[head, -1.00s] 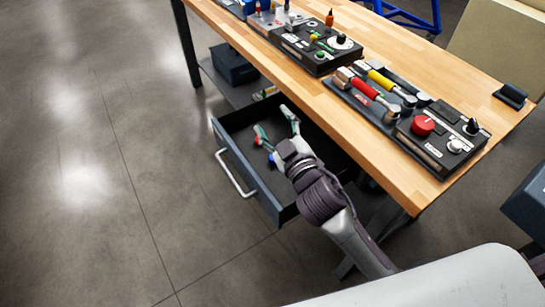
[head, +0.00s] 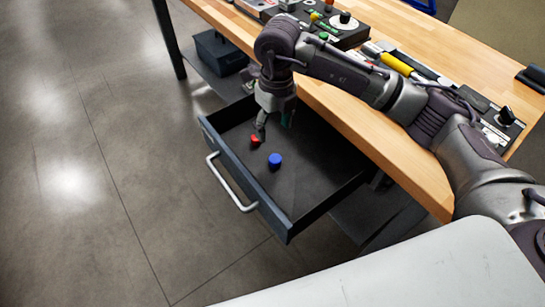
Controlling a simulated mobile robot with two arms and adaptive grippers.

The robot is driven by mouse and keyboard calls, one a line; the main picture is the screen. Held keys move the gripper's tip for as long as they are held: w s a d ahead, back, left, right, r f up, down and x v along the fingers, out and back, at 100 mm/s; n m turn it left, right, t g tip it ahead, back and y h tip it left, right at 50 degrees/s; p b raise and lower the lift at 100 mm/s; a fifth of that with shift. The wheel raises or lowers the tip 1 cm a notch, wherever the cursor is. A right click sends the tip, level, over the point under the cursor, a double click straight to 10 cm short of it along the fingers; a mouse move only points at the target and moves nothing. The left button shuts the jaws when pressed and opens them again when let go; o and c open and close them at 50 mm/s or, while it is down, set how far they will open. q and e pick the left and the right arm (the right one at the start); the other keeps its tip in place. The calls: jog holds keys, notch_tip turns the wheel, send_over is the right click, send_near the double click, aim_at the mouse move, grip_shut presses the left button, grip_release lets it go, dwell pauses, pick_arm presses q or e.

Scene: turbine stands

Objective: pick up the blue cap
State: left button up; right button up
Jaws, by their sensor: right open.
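The blue cap (head: 275,160) lies on the floor of the open drawer (head: 310,195), left of the drawer's middle. My right gripper (head: 273,130) points down into the drawer from above, behind the cap in the picture. Its fingers are open and no object shows between them. A small red piece (head: 255,139) lies by its left fingertip; whether they touch I cannot tell. The cap is fully visible and apart from the fingers. My left gripper is not in view.
The drawer has a silver handle (head: 232,185) at its front. The wooden workbench (head: 400,165) overhangs its far side and carries black tool stands (head: 335,30). A dark box (head: 220,52) sits on the shelf below. The drawer's right part is empty.

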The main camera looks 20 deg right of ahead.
send_over(275, 158)
notch_tip(275, 158, down, 8)
jog(key=shift+s+d+f+p, duration=0.1)
jog(key=shift+s+d+p, duration=0.05)
jog(key=shift+p, duration=0.25)
jog(key=shift+f+p, duration=0.5)
jog(key=shift+f, duration=2.15)
jog(key=c, duration=0.9)
